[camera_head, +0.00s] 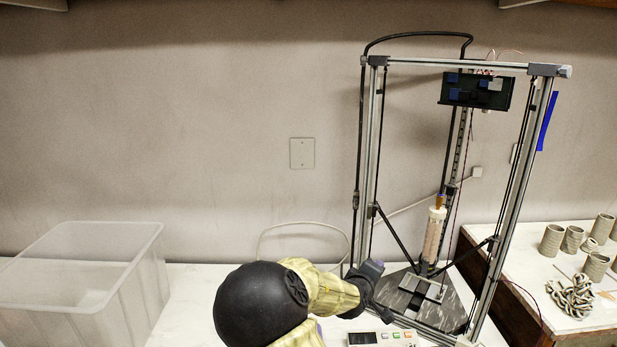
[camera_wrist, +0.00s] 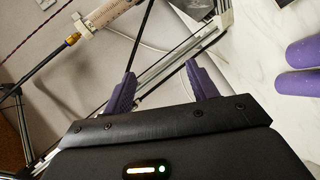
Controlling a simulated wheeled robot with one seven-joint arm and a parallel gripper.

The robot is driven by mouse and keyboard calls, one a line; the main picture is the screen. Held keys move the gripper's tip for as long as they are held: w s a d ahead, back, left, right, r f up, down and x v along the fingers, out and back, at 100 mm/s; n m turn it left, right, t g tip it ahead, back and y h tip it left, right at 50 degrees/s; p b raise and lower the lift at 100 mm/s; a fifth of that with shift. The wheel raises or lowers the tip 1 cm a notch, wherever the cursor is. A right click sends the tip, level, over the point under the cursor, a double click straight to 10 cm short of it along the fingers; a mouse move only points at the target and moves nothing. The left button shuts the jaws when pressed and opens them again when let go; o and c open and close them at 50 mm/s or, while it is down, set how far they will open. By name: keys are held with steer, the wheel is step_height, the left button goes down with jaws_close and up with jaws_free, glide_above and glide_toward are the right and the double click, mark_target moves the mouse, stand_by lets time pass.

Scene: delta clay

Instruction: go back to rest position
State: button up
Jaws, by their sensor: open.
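My arm reaches from the bottom of the head view toward the delta clay printer (camera_head: 372,150). My gripper (camera_head: 366,284) is at the printer's lower left, in front of its left post. In the wrist view my gripper (camera_wrist: 163,84) has its two purple fingers apart, with nothing held between them. Printer rods and frame bars show beyond and between the fingers; I cannot tell whether they touch. The clay syringe tube (camera_head: 433,235) hangs inside the printer frame; it also shows at the upper left of the wrist view (camera_wrist: 104,12).
An empty translucent bin (camera_head: 140,290) stands left. A control box (camera_head: 382,339) sits in front of the printer. Clay pieces (camera_head: 552,240) stand on the right table. Purple rounded things (camera_wrist: 303,52) show right in the wrist view. The white table between bin and arm is clear.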

steer(key=s+d+f+m+g+y+p, duration=0.1)
steer(key=s+f+m+g+y, duration=0.35)
steer(key=s, duration=0.75)
steer(key=s+a+r+m+g+y, duration=0.1)
steer(key=s+r+m+g, duration=0.1)
steer(key=s, duration=0.7)
steer(key=s+a+r+m+g+y+p, duration=0.1)
steer(key=s+a+r+m+g, duration=0.1)
steer(key=s, duration=0.7)
